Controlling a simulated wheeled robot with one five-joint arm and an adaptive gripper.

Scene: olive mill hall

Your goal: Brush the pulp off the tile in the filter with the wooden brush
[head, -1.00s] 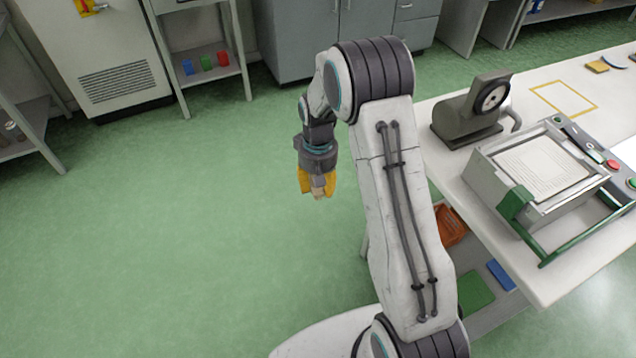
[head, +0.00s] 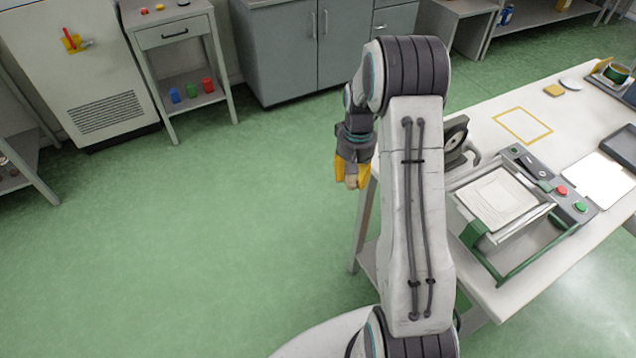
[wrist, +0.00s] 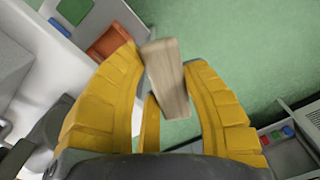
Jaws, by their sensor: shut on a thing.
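My gripper (head: 352,176) hangs over the open floor, left of the worktable. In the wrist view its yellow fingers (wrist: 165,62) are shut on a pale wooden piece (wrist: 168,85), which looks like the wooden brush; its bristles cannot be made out. On the worktable, right of my arm, a device with a green handle frame holds a pale square tile (head: 500,197) with faint lines; it seems to be the filter (head: 470,236). Pulp on the tile cannot be made out. The gripper is well apart from the tile.
The worktable (head: 480,137) also bears a dark dial device (head: 456,135), partly hidden by my arm, a yellow outlined square (head: 523,125) and a dark tray (head: 622,146). Cabinets (head: 290,50) line the back. The green floor (head: 230,220) left of my arm is clear.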

